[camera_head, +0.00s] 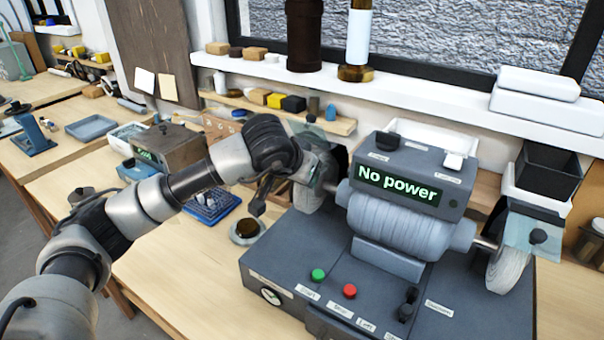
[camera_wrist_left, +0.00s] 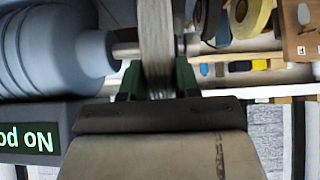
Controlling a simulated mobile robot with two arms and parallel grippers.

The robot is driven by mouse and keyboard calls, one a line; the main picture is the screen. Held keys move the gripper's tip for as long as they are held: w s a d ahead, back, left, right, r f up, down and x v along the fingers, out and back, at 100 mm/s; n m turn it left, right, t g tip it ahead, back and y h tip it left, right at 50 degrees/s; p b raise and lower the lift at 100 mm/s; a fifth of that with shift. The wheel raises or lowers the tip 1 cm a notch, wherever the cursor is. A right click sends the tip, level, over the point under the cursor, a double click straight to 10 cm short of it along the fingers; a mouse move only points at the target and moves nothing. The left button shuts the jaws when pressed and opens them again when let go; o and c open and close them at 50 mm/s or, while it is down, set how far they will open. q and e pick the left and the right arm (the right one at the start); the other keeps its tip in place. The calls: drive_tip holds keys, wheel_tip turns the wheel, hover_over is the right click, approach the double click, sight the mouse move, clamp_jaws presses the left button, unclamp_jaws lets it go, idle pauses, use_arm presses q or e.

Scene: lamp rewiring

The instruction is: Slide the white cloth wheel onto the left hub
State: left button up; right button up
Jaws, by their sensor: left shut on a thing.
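The white cloth wheel (camera_head: 309,196) is at the left end of the grey motor, partly hidden by my left arm. In the left wrist view the wheel (camera_wrist_left: 155,40) is edge-on between the green fingers of my left gripper (camera_wrist_left: 157,82), which is shut on it. The left hub's shaft (camera_wrist_left: 125,50) comes out of the motor housing and meets the wheel's near face; a short metal piece shows on the far side. The wheel is in line with the shaft; I cannot tell how far it sits on. My left gripper (camera_head: 312,178) is mostly hidden in the head view.
The grinder base (camera_head: 400,290) carries buttons and a "No power" display (camera_head: 397,190). Another pale wheel (camera_head: 508,268) is on the right side beneath a clear guard (camera_head: 531,230). A small round dish (camera_head: 246,231) and a blue tray (camera_head: 211,205) lie left of the base.

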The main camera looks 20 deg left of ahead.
use_arm(q)
drive_tip(key=shift+d, duration=0.1)
drive_tip(key=o, duration=0.9)
drive_tip(key=d+b+v, duration=0.1)
drive_tip(key=b+v, duration=0.1)
drive_tip(key=v, duration=0.8)
drive_tip(key=shift+s+a+r+b, duration=0.3)
drive_tip(key=shift+a+r, duration=0.05)
drive_tip(key=shift+a, duration=0.1)
